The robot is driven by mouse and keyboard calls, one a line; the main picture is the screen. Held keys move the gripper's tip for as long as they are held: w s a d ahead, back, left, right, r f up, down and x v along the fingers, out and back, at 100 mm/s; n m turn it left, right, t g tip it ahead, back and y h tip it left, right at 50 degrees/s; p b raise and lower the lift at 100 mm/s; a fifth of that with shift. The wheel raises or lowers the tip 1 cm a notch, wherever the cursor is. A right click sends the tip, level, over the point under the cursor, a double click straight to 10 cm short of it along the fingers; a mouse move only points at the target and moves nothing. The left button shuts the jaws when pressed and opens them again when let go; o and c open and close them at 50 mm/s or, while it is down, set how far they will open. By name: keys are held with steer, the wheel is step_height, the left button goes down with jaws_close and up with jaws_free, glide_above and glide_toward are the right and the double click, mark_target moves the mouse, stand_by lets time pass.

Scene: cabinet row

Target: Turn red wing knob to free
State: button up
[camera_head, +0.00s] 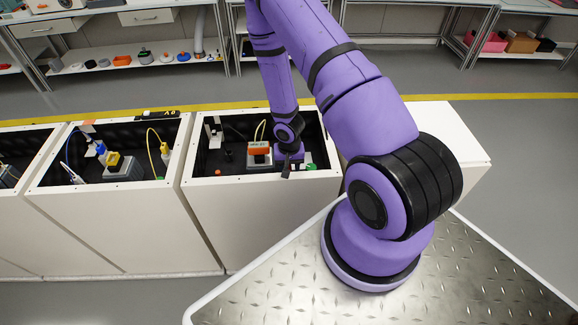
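An orange-red wing-shaped piece (259,151), which looks like the red wing knob, sits on a pale block inside the open cabinet in front of me. Its exact angle is too small to tell. My gripper (287,170) points down into the same cabinet, just right of the knob and close to it. Its dark fingers are small and partly merge with the black interior, so I cannot tell whether they are open or shut. I cannot tell whether they touch anything.
The cabinet (260,188) has raised white walls around the gripper. Inside are yellow cables, a small orange piece (218,172) and a green piece (311,167). Another open cabinet with a yellow-topped device (118,163) stands left. Shelves (140,58) stand behind a clear floor aisle.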

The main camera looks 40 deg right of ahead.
jaws_close()
steer(key=shift+n, duration=0.3)
steer(key=n, duration=0.3)
steer(key=shift+n, duration=0.4)
steer(key=n, duration=0.4)
steer(key=shift+n, duration=0.3)
steer(key=n, duration=0.4)
steer(key=shift+n, duration=2.4)
steer(key=shift+w, duration=0.1)
